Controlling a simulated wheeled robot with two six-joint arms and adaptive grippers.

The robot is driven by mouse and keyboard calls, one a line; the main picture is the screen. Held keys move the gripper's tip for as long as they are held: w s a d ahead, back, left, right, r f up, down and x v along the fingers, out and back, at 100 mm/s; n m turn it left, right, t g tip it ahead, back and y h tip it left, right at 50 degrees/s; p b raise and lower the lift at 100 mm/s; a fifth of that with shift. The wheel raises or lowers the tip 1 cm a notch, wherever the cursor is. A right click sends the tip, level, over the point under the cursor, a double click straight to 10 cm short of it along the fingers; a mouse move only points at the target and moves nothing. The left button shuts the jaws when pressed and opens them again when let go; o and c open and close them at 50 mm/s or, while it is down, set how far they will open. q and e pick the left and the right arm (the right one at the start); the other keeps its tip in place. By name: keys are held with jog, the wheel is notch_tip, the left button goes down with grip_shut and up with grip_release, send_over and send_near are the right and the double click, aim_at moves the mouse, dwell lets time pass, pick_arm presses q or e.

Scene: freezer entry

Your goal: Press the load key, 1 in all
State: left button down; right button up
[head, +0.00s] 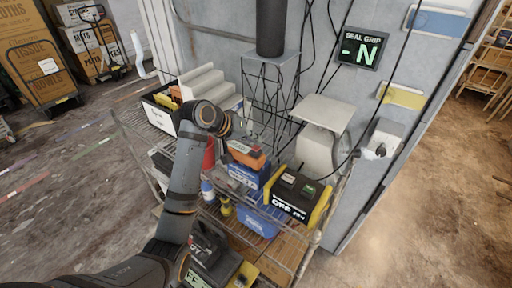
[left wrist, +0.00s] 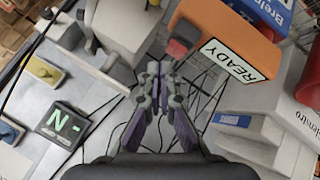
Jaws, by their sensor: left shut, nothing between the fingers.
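An orange device (head: 246,152) sits on top of blue boxes on the wire cart; in the left wrist view the orange device (left wrist: 230,55) has a white label reading READY. A red and dark grey block (left wrist: 183,40) is at its near end; whether this is the load key I cannot tell. My left gripper (left wrist: 155,72) is shut and empty, its tips just beside that block; contact is unclear. In the head view, its wrist hides most of the left gripper (head: 232,126). A wall display (head: 361,49) reads SEAL GRIP and -N. My right gripper is out of view.
A black and yellow box (head: 297,195) showing OFF stands right of the orange device. A grey-white machine (head: 318,150), a white bin (head: 160,115) and hanging cables crowd the cart (head: 283,262). A wall socket box (head: 381,139) is at right. Open floor lies left.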

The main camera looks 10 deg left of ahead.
aim_at(254, 148)
pick_arm(q)
jog(key=shift+f, duration=0.15)
jog(key=shift+f, duration=0.25)
jog(key=shift+f, duration=0.55)
dwell(0.7)
jog(key=shift+r+p, duration=0.1)
jog(key=shift+p, duration=0.25)
jog(key=shift+r+p, duration=0.85)
jog(key=shift+p, duration=0.2)
notch_tip(254, 148, up, 5)
jog(key=p, duration=0.5)
jog(key=shift+p, duration=0.35)
